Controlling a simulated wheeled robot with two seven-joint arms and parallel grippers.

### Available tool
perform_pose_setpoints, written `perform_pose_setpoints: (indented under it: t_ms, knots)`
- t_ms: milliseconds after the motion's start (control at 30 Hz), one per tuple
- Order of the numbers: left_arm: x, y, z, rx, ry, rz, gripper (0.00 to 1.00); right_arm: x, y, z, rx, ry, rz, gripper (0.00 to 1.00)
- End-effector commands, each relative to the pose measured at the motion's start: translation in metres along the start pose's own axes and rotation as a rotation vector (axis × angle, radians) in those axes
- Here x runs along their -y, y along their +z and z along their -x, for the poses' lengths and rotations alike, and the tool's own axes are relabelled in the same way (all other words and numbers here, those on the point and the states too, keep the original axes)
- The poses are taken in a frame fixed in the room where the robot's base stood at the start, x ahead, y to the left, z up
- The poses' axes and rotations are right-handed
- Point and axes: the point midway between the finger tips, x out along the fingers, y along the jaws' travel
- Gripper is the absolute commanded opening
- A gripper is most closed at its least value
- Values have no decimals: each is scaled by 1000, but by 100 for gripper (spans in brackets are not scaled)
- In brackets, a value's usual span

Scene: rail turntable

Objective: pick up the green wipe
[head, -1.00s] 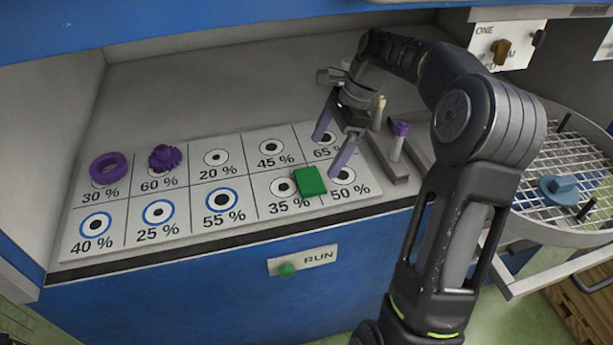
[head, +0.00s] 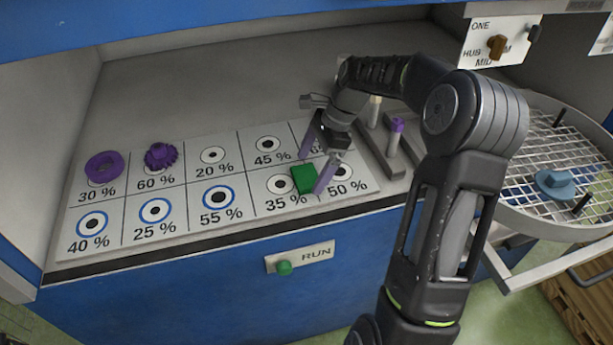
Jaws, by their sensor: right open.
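The green wipe (head: 303,179) is a small green block-like piece on the white chart, between the 35 % and 50 % cells. My right gripper (head: 313,172) is open, with its purple fingers pointing down at the wipe. One finger is on the far side of the wipe and the other is close beside its right edge. Whether either finger touches the wipe cannot be told. My left gripper is not in view.
The white chart (head: 130,215) holds a purple ring (head: 104,168) and a purple gear (head: 161,157) at left. Grey rails with a purple-topped peg (head: 395,137) stand at right. A round mesh basket (head: 560,150) holds a blue part (head: 553,183). A green RUN button (head: 284,268) is on the blue front.

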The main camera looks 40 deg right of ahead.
Motion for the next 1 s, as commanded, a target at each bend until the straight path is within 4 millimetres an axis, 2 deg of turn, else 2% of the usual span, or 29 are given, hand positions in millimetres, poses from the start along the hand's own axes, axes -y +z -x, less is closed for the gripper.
perform_pose_setpoints:
  t_ms: [133, 700, 1000]
  knots:
    - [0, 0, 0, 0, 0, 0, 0, 0, 0, -11, 0, 0, 0, 100]
    - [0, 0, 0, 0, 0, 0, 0, 0, 0, -11, -1, -1, 1, 100]
    - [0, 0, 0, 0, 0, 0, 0, 0, 0, -11, -1, -1, 1, 76]
